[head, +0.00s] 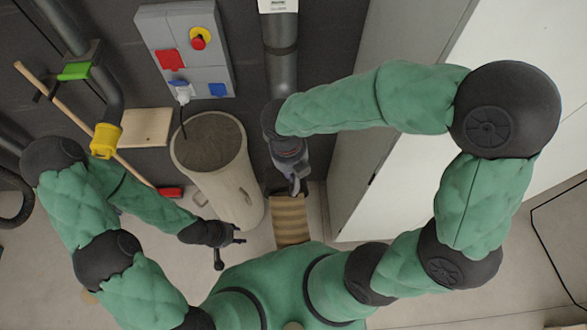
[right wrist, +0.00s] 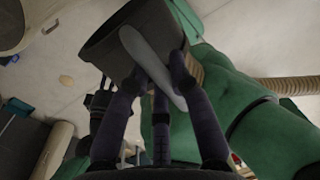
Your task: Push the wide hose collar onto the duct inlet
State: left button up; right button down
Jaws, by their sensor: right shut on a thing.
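The wide hose collar (right wrist: 125,45) is a dark grey, broad piece in the right wrist view. My right gripper (right wrist: 152,80) is shut on it, at a light grey oblong part on its side. In the head view my right gripper (head: 296,182) is below the dark grey vertical duct (head: 281,70), over the tan ribbed hose (head: 291,222). The collar is hardly visible there. The duct's lower end is hidden behind my right arm, so contact with the collar cannot be told. My left gripper (head: 231,250) is low and left, its fingers apart and empty.
A grey cylindrical drum (head: 222,175) stands left of the hose. A panel with a red button (head: 187,50) is on the dark wall. A pipe with a yellow end (head: 105,140) hangs at the left. A white cabinet (head: 400,185) stands close on the right.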

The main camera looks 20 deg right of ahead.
jog(key=w+d, duration=0.2)
jog(key=w, duration=0.5)
jog(key=shift+w, duration=0.25)
dwell(0.4)
jog(key=shift+r+p, duration=0.15)
jog(key=shift+p, duration=0.6)
dwell(0.8)
jog(key=shift+w+d+r+p, duration=0.1)
jog(key=shift+w+d+p, duration=0.15)
jog(key=shift+w+p, duration=0.7)
jog(key=shift+w+d+r+p, duration=0.15)
jog(key=shift+w+p, duration=0.25)
jog(key=shift+w, duration=0.9)
dwell(1.7)
jog(key=shift+d+f+p, duration=0.1)
jog(key=shift+p, duration=0.2)
dwell(0.8)
